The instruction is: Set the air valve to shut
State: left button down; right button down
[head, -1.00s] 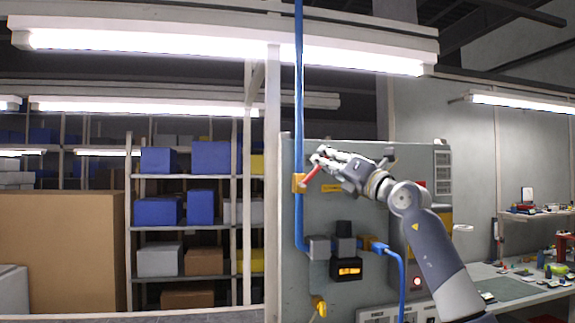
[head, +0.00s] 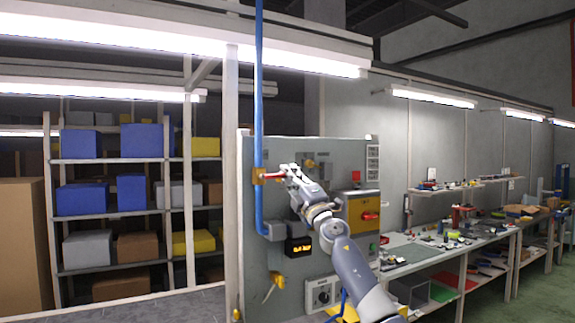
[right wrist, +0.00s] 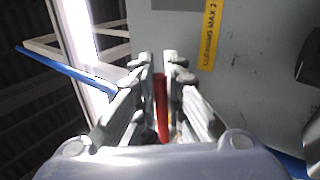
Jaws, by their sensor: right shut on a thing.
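The air valve has a yellow body (head: 258,176) on the vertical blue pipe (head: 259,110) at the left edge of the grey panel. Its red handle (head: 273,176) points right, roughly level and crosswise to the pipe. My right gripper (head: 286,173) is shut on the handle's outer part, which it partly hides. In the right wrist view the red handle (right wrist: 160,105) lies between the two fingers (right wrist: 160,75). My left gripper is not in view.
The grey panel (head: 318,160) carries a display box (head: 299,247), a dial (head: 322,293), a red switch on a yellow plate (head: 370,216) and a lower yellow valve (head: 275,283). A cluttered workbench (head: 430,250) stands right; shelves (head: 110,215) stand left.

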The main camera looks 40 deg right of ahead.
jog(key=shift+w+f+m+h, duration=0.1)
jog(key=shift+f+m+h, duration=0.15)
jog(key=shift+m+h, duration=0.15)
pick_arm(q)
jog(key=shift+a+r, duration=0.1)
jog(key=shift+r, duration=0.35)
pick_arm(e)
jog(key=shift+f, duration=0.1)
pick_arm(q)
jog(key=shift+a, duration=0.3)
pick_arm(e)
jog(key=shift+m, duration=0.3)
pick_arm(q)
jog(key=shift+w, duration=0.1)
pick_arm(e)
jog(key=c, duration=1.7)
grip_release()
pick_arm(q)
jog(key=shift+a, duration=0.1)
pick_arm(e)
jog(key=shift+o, duration=0.2)
jog(key=v, duration=1.2)
